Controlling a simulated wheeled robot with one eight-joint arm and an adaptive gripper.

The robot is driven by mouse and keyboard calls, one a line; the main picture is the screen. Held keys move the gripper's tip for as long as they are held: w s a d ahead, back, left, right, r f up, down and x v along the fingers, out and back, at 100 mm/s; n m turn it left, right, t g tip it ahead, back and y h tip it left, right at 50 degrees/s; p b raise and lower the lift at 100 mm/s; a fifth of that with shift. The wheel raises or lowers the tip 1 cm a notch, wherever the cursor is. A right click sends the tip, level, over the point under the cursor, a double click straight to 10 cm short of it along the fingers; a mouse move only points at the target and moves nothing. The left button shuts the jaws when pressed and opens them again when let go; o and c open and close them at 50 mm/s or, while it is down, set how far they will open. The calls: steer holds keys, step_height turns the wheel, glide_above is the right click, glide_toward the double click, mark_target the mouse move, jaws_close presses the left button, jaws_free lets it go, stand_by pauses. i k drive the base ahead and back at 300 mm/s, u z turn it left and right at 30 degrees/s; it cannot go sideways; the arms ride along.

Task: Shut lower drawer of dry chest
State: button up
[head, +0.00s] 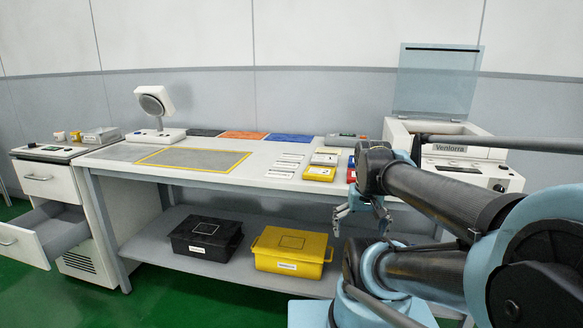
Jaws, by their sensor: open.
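The dry chest (85,264) is a white cabinet at the far left, at the end of the workbench. Its lower drawer (22,245) is pulled out towards the left front, showing a grey, seemingly empty inside. The upper drawer (47,179) is closed and has a bar handle. My gripper (362,222) hangs in front of the bench at the right of centre, with its fingers apart and nothing between them. It is far to the right of the chest and touches nothing that I can see.
The workbench (190,183) fills the middle; its lower shelf holds a black box (206,238) and a yellow box (291,251). A white machine (455,158) with a raised clear lid (437,82) stands at the right. Green floor (180,300) in front of the bench is clear.

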mark_target(47, 223)
steer(key=u, duration=2.45)
steer(key=i, duration=0.7)
steer(key=u, duration=0.4)
steer(key=i, duration=1.15)
steer(key=z, duration=0.5)
steer(key=i, duration=0.8)
steer(key=z, duration=0.4)
